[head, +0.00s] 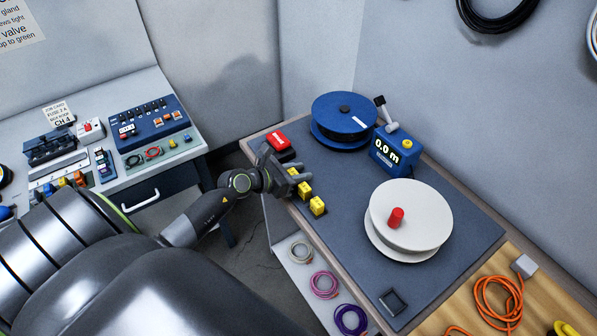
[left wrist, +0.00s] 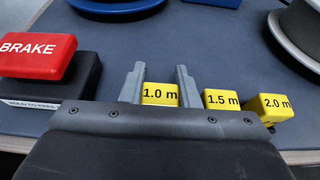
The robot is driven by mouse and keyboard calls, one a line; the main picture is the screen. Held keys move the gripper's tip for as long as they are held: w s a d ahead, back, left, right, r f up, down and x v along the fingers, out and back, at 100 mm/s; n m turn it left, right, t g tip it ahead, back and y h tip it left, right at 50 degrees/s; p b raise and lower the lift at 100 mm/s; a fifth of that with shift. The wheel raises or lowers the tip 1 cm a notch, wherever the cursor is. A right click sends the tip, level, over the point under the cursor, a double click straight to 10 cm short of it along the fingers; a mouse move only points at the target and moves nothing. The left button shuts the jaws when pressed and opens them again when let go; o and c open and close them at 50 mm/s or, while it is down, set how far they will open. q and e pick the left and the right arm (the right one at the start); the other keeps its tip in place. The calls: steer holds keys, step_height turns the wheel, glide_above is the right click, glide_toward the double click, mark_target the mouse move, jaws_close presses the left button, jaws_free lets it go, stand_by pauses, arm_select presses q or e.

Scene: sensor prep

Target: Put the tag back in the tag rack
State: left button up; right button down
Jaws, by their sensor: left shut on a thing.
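Three yellow tags sit in a row near the left edge of the dark bench mat. In the left wrist view they read 1.0 m (left wrist: 160,94), 1.5 m (left wrist: 221,100) and 2.0 m (left wrist: 272,107). My left gripper (left wrist: 158,82) is shut on the 1.0 m tag, with a finger on each side of it. In the head view the gripper (head: 289,174) partly covers that tag, while the 1.5 m tag (head: 304,190) and 2.0 m tag (head: 317,206) stand clear. A separate rack body cannot be made out under the tags. My right gripper is not in view.
A red BRAKE block (head: 278,141) on a black base is just beyond my left gripper. A blue reel (head: 344,118), a blue counter reading 0.0 m (head: 396,152) and a white reel (head: 411,215) stand on the mat. A small black square tray (head: 393,303) lies near the front.

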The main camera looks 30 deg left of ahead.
arm_select(q)
steer(key=shift+f, duration=0.1)
steer(key=o, duration=0.7)
steer(key=shift+c, duration=0.2)
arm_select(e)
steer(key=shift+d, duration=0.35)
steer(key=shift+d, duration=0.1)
arm_select(q)
steer(key=shift+r, duration=0.25)
steer(key=b+v, duration=0.1)
steer(key=v, duration=1.1)
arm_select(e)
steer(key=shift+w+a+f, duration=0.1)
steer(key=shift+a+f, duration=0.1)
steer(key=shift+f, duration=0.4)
arm_select(q)
steer(key=shift+a+f, duration=0.1)
